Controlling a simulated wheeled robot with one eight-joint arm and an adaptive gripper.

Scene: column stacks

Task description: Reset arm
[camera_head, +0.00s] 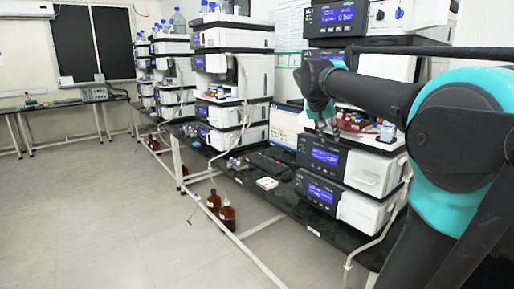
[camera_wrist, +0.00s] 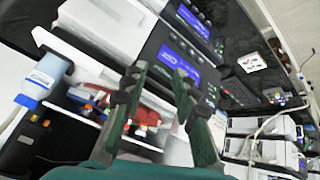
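My arm reaches from the right side of the head view toward the nearest column stack (camera_head: 360,165). My gripper (camera_head: 327,132) points down at the stack's open middle level. In the wrist view, my gripper (camera_wrist: 160,80) has its two dark green fingers spread apart, with nothing held between them. Small red and white items (camera_wrist: 145,116) sit on the level behind the fingers; they also show in the head view (camera_head: 352,122). A clear bottle with a blue cap (camera_wrist: 42,80) stands beside them, at the left of the wrist view.
A black bench (camera_head: 265,200) carries the stacks, with a small white rack (camera_head: 267,183) and several small coloured vials (camera_head: 237,164) on it. Brown bottles (camera_head: 228,215) stand on the floor beneath. More stacks line the bench farther back. The floor (camera_head: 110,210) to the left is clear.

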